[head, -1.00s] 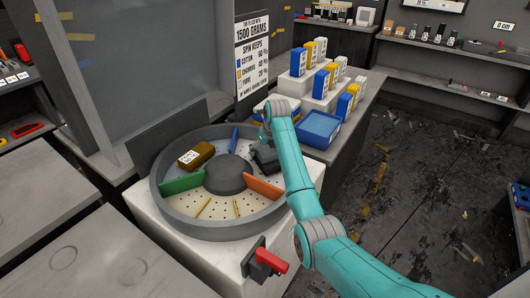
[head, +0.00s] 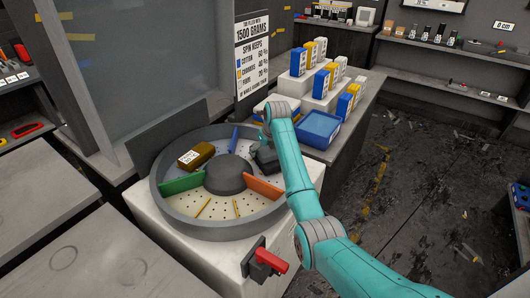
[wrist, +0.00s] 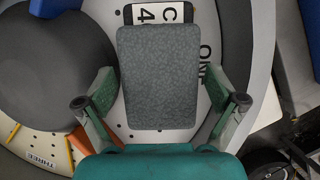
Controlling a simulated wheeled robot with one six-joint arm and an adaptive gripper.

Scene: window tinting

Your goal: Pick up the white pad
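White upright packs stand at the right end of the stepped display (head: 297,90); one white pack (head: 321,48) is on its top step. They are small, and I cannot tell whether one is the white pad. My gripper (head: 261,143) is down at the right side of the round grey drum (head: 160,195). In the wrist view, a grey textured block (wrist: 158,80) lies between the spread fingers of my gripper (wrist: 162,85), which look open with narrow gaps beside it. A dark block (wrist: 130,14) with a white label is partly hidden behind the grey one.
The drum has green (head: 182,184), orange (head: 263,187) and blue (head: 235,138) dividers and a dark hub (head: 228,176). A brown labelled block (head: 196,155) lies in it. A blue tray (head: 318,128) is beside the display. A red-handled lever (head: 272,260) sticks out in front.

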